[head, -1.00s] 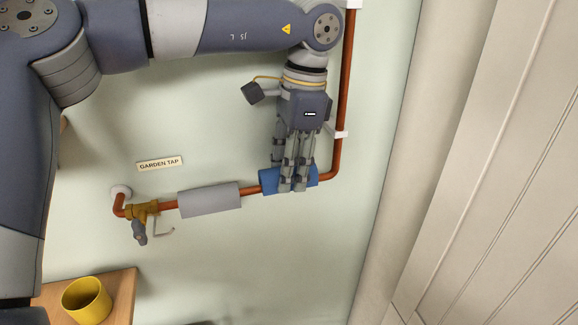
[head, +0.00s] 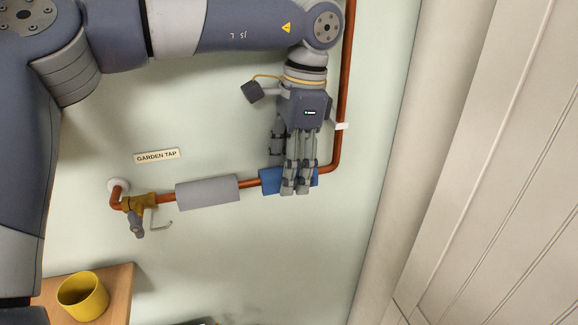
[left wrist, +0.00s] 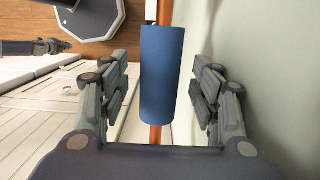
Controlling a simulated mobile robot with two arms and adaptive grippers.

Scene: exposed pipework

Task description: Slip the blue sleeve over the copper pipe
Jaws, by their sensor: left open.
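The blue sleeve (head: 269,181) sits around the lower, nearly level run of the copper pipe (head: 249,184), near the bend at its right. In the left wrist view the sleeve (left wrist: 160,75) shows whole, with copper pipe (left wrist: 155,134) coming out of both ends. My left gripper (head: 291,178) hangs over the sleeve from above and hides part of it in the head view. In the left wrist view this gripper (left wrist: 163,95) is open, its fingers on either side of the sleeve with a visible gap on each side. I cannot make out my right gripper.
A grey sleeve (head: 207,192) is on the pipe left of the blue one, with a brass tap (head: 137,204) further left. A white clip (head: 342,126) holds the upright pipe. A yellow cup (head: 83,296) stands on a wooden shelf (head: 122,290) at lower left.

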